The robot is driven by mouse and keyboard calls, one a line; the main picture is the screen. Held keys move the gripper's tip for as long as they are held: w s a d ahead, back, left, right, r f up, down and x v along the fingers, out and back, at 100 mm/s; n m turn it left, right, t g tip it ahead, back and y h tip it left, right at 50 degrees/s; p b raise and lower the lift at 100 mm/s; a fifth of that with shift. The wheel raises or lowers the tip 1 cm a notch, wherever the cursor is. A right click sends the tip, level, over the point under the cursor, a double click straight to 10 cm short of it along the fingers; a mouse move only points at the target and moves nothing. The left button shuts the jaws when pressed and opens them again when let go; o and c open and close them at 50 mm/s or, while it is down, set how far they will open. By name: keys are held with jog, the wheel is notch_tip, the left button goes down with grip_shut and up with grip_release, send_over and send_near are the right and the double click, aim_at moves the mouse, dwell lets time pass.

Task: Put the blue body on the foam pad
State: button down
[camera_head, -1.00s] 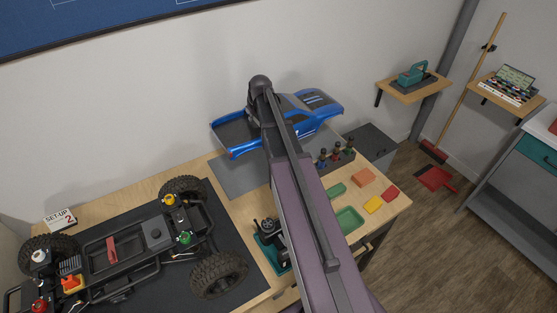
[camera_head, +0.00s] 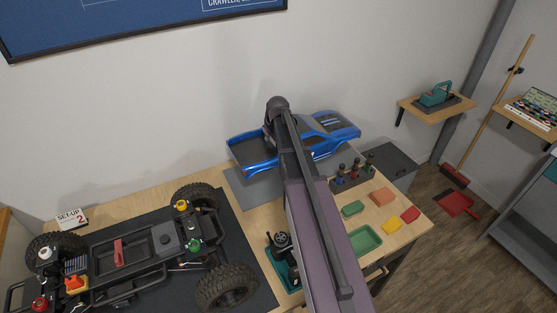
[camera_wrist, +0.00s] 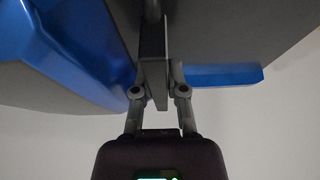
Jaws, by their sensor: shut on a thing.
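The blue body (camera_head: 335,143), a pickup-truck shell with a dark bed, is upright over the grey foam pad (camera_head: 245,190) at the back of the bench. It covers much of the pad; a strip shows in front of it. I cannot tell whether its underside touches the pad or hangs just above. My arm crosses in front of the body's middle and hides my gripper in the head view. In the wrist view my gripper (camera_wrist: 157,75) is shut on a thin grey part among the body's blue panels (camera_wrist: 75,50).
A crawler chassis (camera_head: 150,245) sits on a dark mat at the left. Small bottles in a rack (camera_head: 352,180), a green tray (camera_head: 365,240) and colored blocks (camera_head: 391,226) lie to the right. A teal tray (camera_head: 285,270) stands beside my arm. The wall is close behind the body.

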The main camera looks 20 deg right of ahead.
aim_at(271, 146)
jog(key=shift+f+b, duration=2.55)
jog(key=shift+f, duration=0.25)
jog(key=shift+f+b, duration=1.85)
jog(key=shift+f, duration=0.1)
jog(key=c, duration=0.7)
grip_release()
jog(key=p+v, duration=1.1)
jog(key=v, duration=0.1)
